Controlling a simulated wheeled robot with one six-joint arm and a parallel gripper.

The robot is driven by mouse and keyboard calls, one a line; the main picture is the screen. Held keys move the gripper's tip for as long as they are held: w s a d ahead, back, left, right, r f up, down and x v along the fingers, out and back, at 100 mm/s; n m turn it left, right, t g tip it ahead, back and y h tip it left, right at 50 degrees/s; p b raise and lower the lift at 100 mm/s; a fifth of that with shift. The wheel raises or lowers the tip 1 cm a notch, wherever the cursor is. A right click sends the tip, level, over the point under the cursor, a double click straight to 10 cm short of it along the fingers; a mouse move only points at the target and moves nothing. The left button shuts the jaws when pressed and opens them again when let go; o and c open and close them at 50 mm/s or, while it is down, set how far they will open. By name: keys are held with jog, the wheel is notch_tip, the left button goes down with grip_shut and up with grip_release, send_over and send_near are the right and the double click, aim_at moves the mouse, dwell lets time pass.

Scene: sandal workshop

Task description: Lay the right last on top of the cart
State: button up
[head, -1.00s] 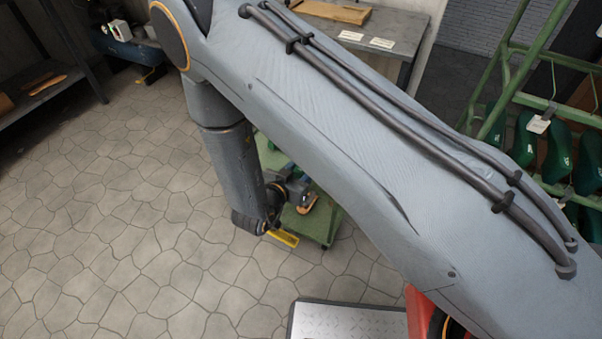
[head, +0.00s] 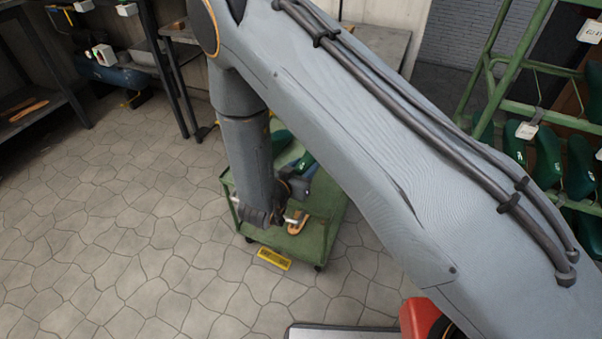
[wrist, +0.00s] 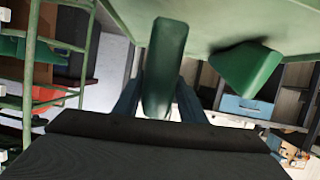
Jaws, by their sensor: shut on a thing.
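My gripper (wrist: 160,95) is shut on a green last (wrist: 165,50), which stands out between the two bluish fingers in the wrist view. A second green last (wrist: 245,70) is by the green top of the cart in that view, to the right of the held one. The green cart (head: 335,208) stands in the middle of the head view, with my forearm and wrist in front of much of it. In the head view the gripper is mostly hidden. I cannot tell whether the held last touches the cart top.
A brown sole-like piece (head: 297,222) is on the cart, near its front edge, above a yellow label (head: 273,258). A green rack (head: 500,90) with several green lasts stands at the right. Dark shelving (head: 62,75) is at the left. The tiled floor (head: 130,240) at left is clear.

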jog(key=shift+w+d+b, duration=0.45)
jog(key=shift+w+b, duration=0.1)
jog(key=shift+w, duration=0.75)
jog(key=shift+w+d+b, duration=0.5)
jog(key=shift+w+b, duration=0.05)
jog(key=shift+w, duration=0.7)
jog(key=shift+w+d+b, duration=0.45)
jog(key=shift+w+b, duration=0.1)
jog(key=shift+w, duration=0.75)
jog(key=shift+f+b, duration=0.65)
jog(key=shift+f, duration=1)
jog(key=shift+f, duration=0.3)
jog(key=o, duration=1.1)
jog(key=shift+o, duration=0.2)
jog(key=shift+s, duration=0.15)
